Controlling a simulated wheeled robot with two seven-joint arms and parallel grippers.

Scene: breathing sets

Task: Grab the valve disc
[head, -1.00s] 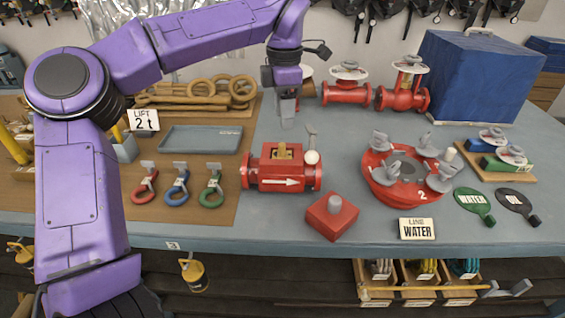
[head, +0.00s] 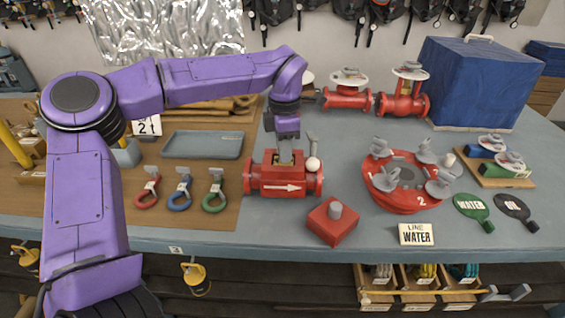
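A red valve body (head: 258,181) with a white arrow lies on the bench near the middle. A small brass piece (head: 285,157), which may be the valve disc, shows in the opening on its top and is mostly hidden. My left gripper (head: 287,151) points down right over that opening, its fingertips at or beside the brass piece. I cannot tell whether the fingers are open or shut on it. My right gripper is not in view.
A white ball-ended lever (head: 312,164) stands close to the gripper's right. A red block with a grey peg (head: 332,222) sits in front. A red round flange (head: 400,198) with several grey clamps is to the right. A blue-grey tray (head: 202,145) lies left.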

